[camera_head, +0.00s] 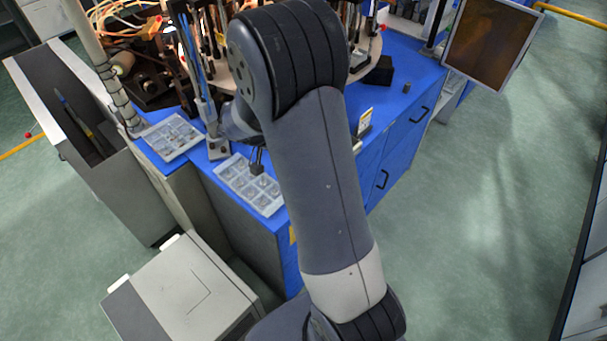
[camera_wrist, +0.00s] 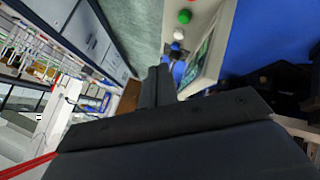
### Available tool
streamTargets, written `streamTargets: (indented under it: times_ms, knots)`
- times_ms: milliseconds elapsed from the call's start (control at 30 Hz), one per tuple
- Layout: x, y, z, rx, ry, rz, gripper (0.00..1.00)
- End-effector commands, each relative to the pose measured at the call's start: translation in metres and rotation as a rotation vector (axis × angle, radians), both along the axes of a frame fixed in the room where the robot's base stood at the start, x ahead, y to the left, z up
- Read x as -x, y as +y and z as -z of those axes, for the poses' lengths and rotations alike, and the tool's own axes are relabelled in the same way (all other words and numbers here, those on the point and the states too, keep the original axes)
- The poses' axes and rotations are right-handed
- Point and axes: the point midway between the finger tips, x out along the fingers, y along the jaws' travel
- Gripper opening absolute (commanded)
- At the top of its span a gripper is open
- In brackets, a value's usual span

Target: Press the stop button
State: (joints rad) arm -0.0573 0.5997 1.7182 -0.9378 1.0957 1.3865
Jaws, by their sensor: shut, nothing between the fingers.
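In the wrist view a pale control box (camera_wrist: 205,50) carries a row of round buttons. One is a green button (camera_wrist: 184,16), and a white button (camera_wrist: 178,35) sits below it. A stop button cannot be made out for certain. My gripper (camera_wrist: 157,76) is shut and empty, and its fingertips appear just left of the lower end of the box; contact cannot be told. In the head view my gripper (camera_head: 257,163) shows as dark fingers over a clear compartment tray (camera_head: 240,178). The button row cannot be picked out there.
The blue workbench (camera_head: 398,140) carries machine parts with hoses and wires, another tray (camera_head: 172,136) and a black block (camera_head: 380,70). A screen (camera_head: 492,40) stands at the upper right. A grey cabinet (camera_head: 185,295) is at the lower left. The green floor at the right is clear.

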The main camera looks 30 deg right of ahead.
Motion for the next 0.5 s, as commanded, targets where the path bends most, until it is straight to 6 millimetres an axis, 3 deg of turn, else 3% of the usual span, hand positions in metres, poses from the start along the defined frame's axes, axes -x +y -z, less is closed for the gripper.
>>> streamTargets:
  times_ms: [267, 500]
  knots:
    - [0.000, 0.000, 0.012, 0.000, 0.002, 0.000, 0.00]
    - [0.001, 0.000, 0.041, -0.001, 0.004, -0.001, 0.00]
